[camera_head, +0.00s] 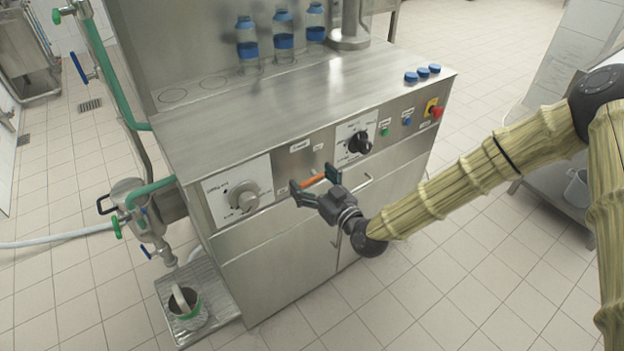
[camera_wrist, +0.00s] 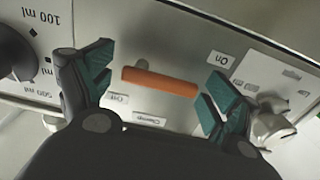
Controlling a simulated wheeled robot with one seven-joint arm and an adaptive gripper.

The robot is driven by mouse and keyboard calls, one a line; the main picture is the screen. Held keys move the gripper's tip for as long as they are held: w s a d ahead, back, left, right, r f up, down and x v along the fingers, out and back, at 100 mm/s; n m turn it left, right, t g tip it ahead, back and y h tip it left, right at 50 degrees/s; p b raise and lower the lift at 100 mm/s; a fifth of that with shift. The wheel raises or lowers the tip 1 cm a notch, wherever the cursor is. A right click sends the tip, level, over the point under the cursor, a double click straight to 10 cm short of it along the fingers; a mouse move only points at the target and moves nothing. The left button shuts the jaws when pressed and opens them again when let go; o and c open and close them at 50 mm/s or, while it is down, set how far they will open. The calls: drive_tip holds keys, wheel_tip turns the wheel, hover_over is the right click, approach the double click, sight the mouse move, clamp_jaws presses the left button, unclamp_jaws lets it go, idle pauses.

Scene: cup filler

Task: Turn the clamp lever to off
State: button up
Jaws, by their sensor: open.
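The clamp lever is a short orange bar (camera_wrist: 160,81) on the cabinet's steel front; it also shows in the head view (camera_head: 314,181). In the wrist view, where the labels appear upside down, an "On" label (camera_wrist: 219,58) is beyond its right end. An "Off" label (camera_wrist: 118,98) and a "Clamp" label (camera_wrist: 150,120) are below it. My gripper (camera_head: 312,183) is open at the panel, with its green-padded fingers at either end of the lever. The wrist view also shows my gripper (camera_wrist: 155,75) with gaps between its fingers and the bar. The lever's pivot is unclear.
A grey dial (camera_head: 243,197) is left of the lever and a black dial (camera_head: 359,143) is right of it. Several buttons, including a red one (camera_head: 437,113), are farther right. Bottles (camera_head: 284,35) stand on top. A drip tray with a cup (camera_head: 184,305) is lower left.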

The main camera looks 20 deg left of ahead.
drive_tip(key=c, duration=1)
drive_tip(key=shift+c, duration=0.2)
drive_tip(key=shift+m, duration=0.3)
drive_tip(key=m+b, duration=0.1)
drive_tip(key=m, duration=0.1)
drive_tip(key=m+b, duration=0.1)
drive_tip(key=shift+w+r+m, duration=0.15)
drive_tip(key=shift+r+m, duration=0.15)
drive_tip(key=shift+m, duration=0.1)
drive_tip(key=m, duration=0.1)
drive_tip(key=m+b, duration=0.1)
drive_tip(key=m, duration=0.2)
drive_tip(key=shift+w+d+r+m+b, duration=0.2)
drive_tip(key=shift+r+m+b, duration=0.1)
drive_tip(key=shift+b, duration=0.1)
drive_tip(key=m, duration=0.1)
drive_tip(key=m+b, duration=0.1)
drive_tip(key=m, duration=0.1)
drive_tip(key=m+b, duration=0.1)
drive_tip(key=shift+w+d+r, duration=0.2)
drive_tip(key=shift+w+d, duration=0.05)
drive_tip(key=shift+w, duration=0.05)
drive_tip(key=shift+w+d+r+m+b, duration=0.15)
drive_tip(key=shift+m+b, duration=0.35)
drive_tip(key=shift+m, duration=0.7)
drive_tip(key=shift+w+d+m+b, duration=0.15)
drive_tip(key=shift+m+b, duration=0.35)
drive_tip(key=shift+m, duration=0.7)
